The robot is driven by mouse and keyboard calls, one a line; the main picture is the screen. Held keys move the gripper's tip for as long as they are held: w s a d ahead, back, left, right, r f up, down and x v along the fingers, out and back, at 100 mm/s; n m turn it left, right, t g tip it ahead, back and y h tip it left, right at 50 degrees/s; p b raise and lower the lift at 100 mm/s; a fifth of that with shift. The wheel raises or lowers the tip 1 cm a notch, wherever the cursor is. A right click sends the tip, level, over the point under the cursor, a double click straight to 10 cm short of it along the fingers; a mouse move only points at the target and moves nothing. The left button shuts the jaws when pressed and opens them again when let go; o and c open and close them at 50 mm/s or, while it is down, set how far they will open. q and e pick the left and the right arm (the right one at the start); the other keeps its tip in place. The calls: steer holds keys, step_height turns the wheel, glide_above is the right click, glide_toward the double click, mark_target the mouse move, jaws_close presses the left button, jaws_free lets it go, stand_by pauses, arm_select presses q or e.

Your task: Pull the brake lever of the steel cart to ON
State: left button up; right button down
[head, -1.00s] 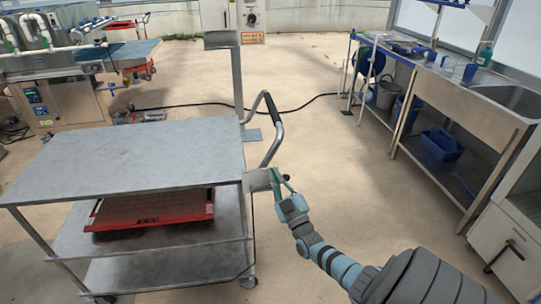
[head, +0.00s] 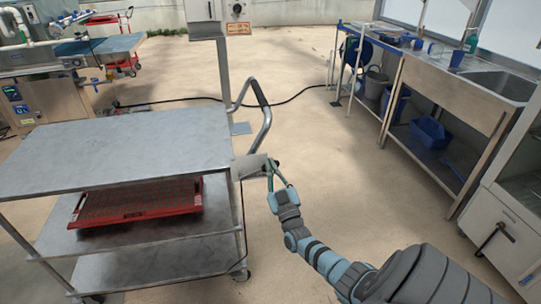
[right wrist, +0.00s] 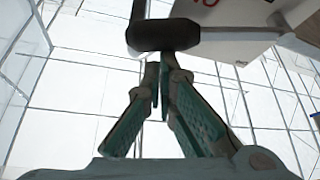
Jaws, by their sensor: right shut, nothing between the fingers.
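The steel cart (head: 120,150) stands at the left in the head view, with a grey flat top and lower shelves. A small pale plate (head: 249,167) sits at its right corner below the push handle (head: 264,105). In the right wrist view, the brake lever's dark grip (right wrist: 162,35) lies crosswise at the fingertips, beside a white panel (right wrist: 225,12) with red marks. My right gripper (head: 272,163) is at the plate, its green fingers shut and empty. In the wrist view its tips (right wrist: 160,72) meet at the grip's lower edge; contact cannot be told. My left gripper is out of view.
A red tray (head: 138,203) lies on the cart's middle shelf. A post with a control box (head: 203,12) stands behind the cart. A sink bench (head: 460,95) and white cabinet (head: 500,235) line the right. Open floor lies between; a black cable crosses behind.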

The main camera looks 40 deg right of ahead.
step_height(320, 180, up, 5)
steer(key=a+p, duration=0.1)
steer(key=p, duration=0.4)
steer(key=f+v, duration=0.1)
steer(key=v, duration=0.9)
steer(key=shift+a+f, duration=0.1)
steer(key=shift+a, duration=0.05)
